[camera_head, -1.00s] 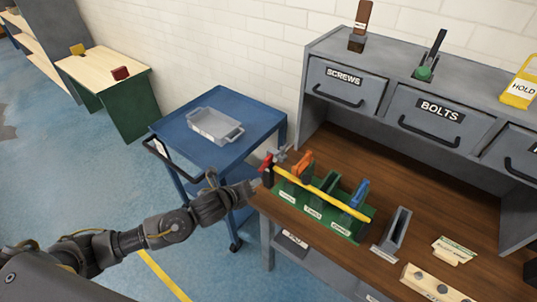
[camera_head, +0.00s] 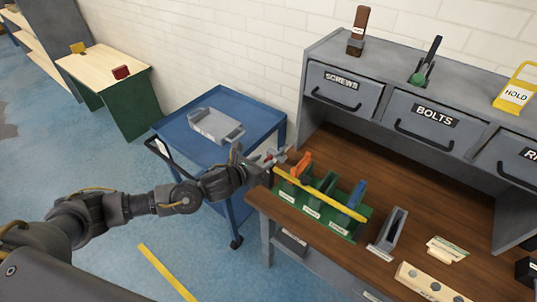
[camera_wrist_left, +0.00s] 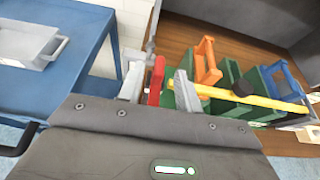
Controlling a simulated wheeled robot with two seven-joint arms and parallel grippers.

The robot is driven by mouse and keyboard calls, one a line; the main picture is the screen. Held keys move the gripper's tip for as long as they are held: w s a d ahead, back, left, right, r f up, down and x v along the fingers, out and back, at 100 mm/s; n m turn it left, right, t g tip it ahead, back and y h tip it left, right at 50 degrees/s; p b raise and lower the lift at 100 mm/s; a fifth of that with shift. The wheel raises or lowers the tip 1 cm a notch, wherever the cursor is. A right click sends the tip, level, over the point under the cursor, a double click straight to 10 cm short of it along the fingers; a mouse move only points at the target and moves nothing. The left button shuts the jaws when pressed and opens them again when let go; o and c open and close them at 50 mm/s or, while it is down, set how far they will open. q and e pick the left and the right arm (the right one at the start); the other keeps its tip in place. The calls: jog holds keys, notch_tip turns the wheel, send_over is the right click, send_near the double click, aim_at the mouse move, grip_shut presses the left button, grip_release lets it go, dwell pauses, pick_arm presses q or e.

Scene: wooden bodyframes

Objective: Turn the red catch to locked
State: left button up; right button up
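The red catch (camera_wrist_left: 156,82) stands at the left end of a green box with a yellow bar across it. My left gripper (camera_wrist_left: 160,90) is open, with one pale finger on each side of the catch. The gap on the right of the catch looks wider than on the left. In the head view my left gripper (camera_head: 266,162) is at the box's left end and hides most of the catch. The yellow bar (camera_head: 318,196) lies along the green box (camera_head: 333,221). No locked marking is readable. My right gripper is out of view.
Orange (camera_head: 302,163) and blue (camera_head: 357,193) handled pieces stand in the green box. A blue cart (camera_head: 178,127) with a grey tray (camera_head: 216,126) is close on the left. A grey holder (camera_head: 393,230) stands right of the box, and drawers line the back of the bench.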

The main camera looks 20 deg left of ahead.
aim_at(268, 158)
pick_arm(q)
jog(key=shift+p+x, duration=0.45)
jog(key=shift+x, duration=1.7)
grip_shut()
